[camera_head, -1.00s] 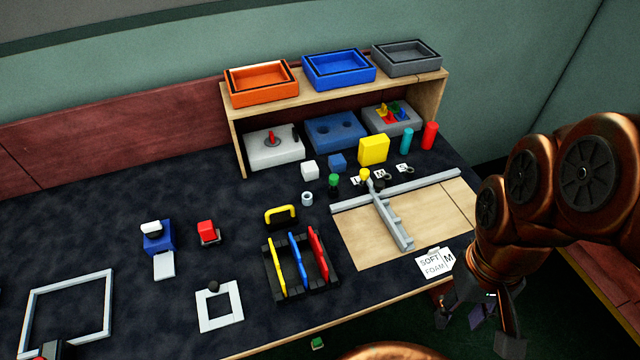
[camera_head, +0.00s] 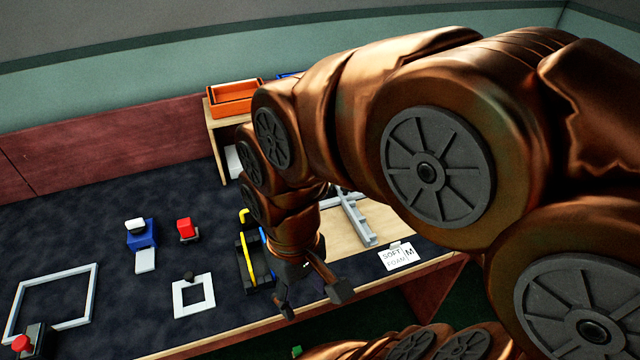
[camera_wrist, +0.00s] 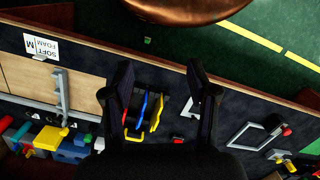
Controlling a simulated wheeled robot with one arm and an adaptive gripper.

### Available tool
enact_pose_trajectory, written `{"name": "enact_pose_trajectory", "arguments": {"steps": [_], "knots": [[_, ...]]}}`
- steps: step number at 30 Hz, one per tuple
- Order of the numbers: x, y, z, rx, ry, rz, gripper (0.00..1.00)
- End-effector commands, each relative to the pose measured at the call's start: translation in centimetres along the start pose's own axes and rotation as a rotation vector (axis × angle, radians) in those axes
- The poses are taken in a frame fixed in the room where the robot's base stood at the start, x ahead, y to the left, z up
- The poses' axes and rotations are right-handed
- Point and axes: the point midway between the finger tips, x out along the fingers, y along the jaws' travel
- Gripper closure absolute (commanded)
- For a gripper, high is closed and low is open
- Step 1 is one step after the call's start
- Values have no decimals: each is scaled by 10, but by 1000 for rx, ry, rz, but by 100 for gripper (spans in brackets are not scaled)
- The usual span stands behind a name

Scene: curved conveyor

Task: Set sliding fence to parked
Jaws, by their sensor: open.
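The sliding fence (camera_head: 357,222) is a grey bar standing crosswise on a light wooden board (camera_head: 338,238), at a grey rail. My arm hides much of the rail and board in the head view. In the wrist view the fence (camera_wrist: 62,92) lies left of my gripper, and the rail (camera_wrist: 30,102) shows too. My gripper (camera_head: 314,296) is open and empty, pointing down near the table's front edge, left of the fence and apart from it. In the wrist view its two fingers (camera_wrist: 160,78) frame the black rack with coloured handles.
The black rack (camera_head: 256,285) stands close behind my gripper. A "SOFT FOAM M" card (camera_head: 396,257) lies by the front edge. A white square frame (camera_head: 193,296), red button block (camera_head: 187,230) and blue block (camera_head: 140,235) stand left.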

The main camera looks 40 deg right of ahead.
Motion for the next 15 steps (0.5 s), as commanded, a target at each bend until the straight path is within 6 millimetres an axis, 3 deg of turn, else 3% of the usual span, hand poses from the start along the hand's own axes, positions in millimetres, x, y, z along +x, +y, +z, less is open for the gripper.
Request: {"name": "enact_pose_trajectory", "arguments": {"steps": [8,15], "knots": [[7,34,-102,-93,126,-70,42],[14,104,-188,-136,270,-101,42]]}}
